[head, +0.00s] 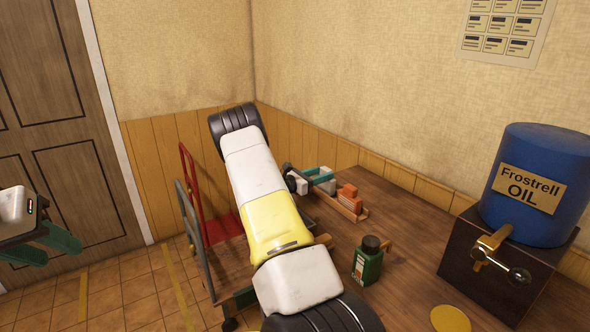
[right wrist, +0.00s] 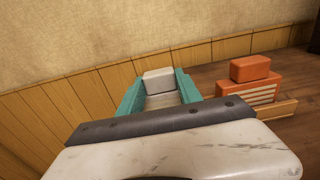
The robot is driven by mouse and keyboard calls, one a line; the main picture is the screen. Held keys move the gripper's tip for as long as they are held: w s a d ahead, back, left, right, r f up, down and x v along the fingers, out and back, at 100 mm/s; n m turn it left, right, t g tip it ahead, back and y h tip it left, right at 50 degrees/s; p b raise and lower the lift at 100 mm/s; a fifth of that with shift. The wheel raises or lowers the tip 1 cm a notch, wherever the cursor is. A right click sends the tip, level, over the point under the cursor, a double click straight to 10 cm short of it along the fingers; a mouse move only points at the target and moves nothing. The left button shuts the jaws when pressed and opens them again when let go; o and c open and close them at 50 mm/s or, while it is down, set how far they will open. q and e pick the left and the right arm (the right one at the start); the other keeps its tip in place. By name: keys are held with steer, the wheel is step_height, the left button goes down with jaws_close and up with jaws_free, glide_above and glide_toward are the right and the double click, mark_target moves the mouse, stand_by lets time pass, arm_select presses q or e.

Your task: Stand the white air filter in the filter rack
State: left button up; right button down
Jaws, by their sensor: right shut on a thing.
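The white air filter (right wrist: 159,81) sits between the teal fingers of my right gripper (right wrist: 158,95), which is shut on it. In the head view the filter (head: 326,174) shows beyond my right forearm, close to the far left end of the wooden filter rack (head: 358,215). I cannot tell whether its bottom touches the rack; its lower part is hidden in the wrist view by my own wrist. An orange filter (head: 349,202) stands in the rack to the right of the white one. My left gripper (head: 45,248) is at the left edge, fingers apart and empty.
A dark green bottle (head: 367,264) stands on the wooden table (head: 408,235), nearer than the rack. A blue oil drum (head: 535,185) on a dark box stands at right. A yellow disc (head: 450,319) lies in front.

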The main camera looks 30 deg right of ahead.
steer(key=shift+f, duration=0.55)
stand_by(0.4)
steer(key=c, duration=0.7)
jaws_free()
steer(key=a, duration=0.7)
steer(key=shift+s+a, duration=0.35)
steer(key=shift+a, duration=0.05)
steer(key=s+a+r+m+g+y, duration=0.2)
steer(key=s+r+m+y, duration=0.2)
steer(key=s+m, duration=0.15)
steer(key=s+a+r+m+g+y, duration=0.1)
steer(key=s+a+r+m+y, duration=0.25)
steer(key=s, duration=0.35)
steer(key=s+a+r+m+t+y, duration=0.2)
steer(key=s+a+r+m+y, duration=0.1)
steer(key=s+a, duration=0.3)
steer(key=s+a+r+m+t+y, duration=0.3)
steer(key=s+a+r+y, duration=0.2)
steer(key=a, duration=0.6)
steer(key=s+a+r+m+t+y, duration=0.2)
steer(key=s+a+r+m+y, duration=0.1)
steer(key=s+a, duration=0.5)
steer(key=shift+a+r+t+y, duration=0.2)
steer(key=shift+r+t+y, duration=0.1)
steer(key=shift+r+y, duration=0.75)
